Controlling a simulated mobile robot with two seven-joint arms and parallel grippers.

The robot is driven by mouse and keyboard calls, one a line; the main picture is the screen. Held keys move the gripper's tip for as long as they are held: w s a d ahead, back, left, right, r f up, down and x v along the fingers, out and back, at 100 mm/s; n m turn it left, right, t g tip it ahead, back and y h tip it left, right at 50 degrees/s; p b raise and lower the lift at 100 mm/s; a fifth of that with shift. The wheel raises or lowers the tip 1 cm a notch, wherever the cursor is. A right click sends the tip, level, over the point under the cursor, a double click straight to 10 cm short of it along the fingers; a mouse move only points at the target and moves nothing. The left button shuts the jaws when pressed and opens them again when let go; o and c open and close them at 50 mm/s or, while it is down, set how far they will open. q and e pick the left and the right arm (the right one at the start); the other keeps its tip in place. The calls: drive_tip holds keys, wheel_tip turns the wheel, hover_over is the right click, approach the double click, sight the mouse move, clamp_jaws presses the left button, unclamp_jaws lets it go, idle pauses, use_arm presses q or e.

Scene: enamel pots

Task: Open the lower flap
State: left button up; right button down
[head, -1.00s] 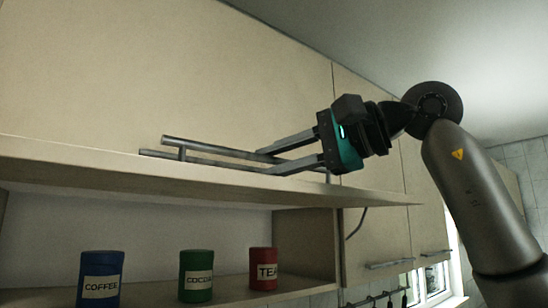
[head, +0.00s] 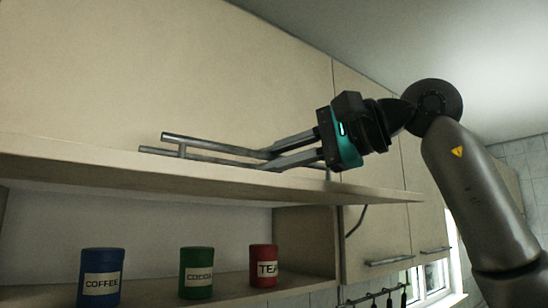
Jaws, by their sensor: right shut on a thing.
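The lower flap (head: 90,162) is a pale wooden panel. It stands out nearly level above an open compartment, with its underside towards me. Grey metal handle bars (head: 205,143) run along just above its front edge. My right gripper (head: 271,161) reaches in from the right, its two fingers close together around a handle bar near the bar's right part. It is shut on the handle; the exact contact between fingers and bar is hard to make out. My left gripper is not in view.
In the open compartment stand a blue coffee tin (head: 101,277), a green cocoa tin (head: 196,272) and a red tea tin (head: 263,266). A large pale upper cabinet front (head: 190,70) rises behind the handle. More cabinet doors (head: 376,220) and a window are at the right.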

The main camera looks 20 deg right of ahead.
sight(275, 192)
idle(0.9)
drive_tip(key=shift+n+t+y, duration=0.4)
drive_tip(key=shift+t+y, duration=0.2)
drive_tip(key=shift+t, duration=0.3)
wheel_tip(275, 192, down, 5)
drive_tip(key=b, duration=0.6)
drive_tip(key=shift+r, duration=0.2)
drive_tip(key=shift+w+f+b, duration=0.1)
drive_tip(key=shift+f+b, duration=0.3)
drive_tip(key=shift+f, duration=0.35)
drive_tip(key=c, duration=1.2)
unclamp_jaws()
drive_tip(key=shift+o, duration=0.2)
drive_tip(key=b+v, duration=0.2)
drive_tip(key=v, duration=1.3)
drive_tip(key=shift+d+f, duration=0.1)
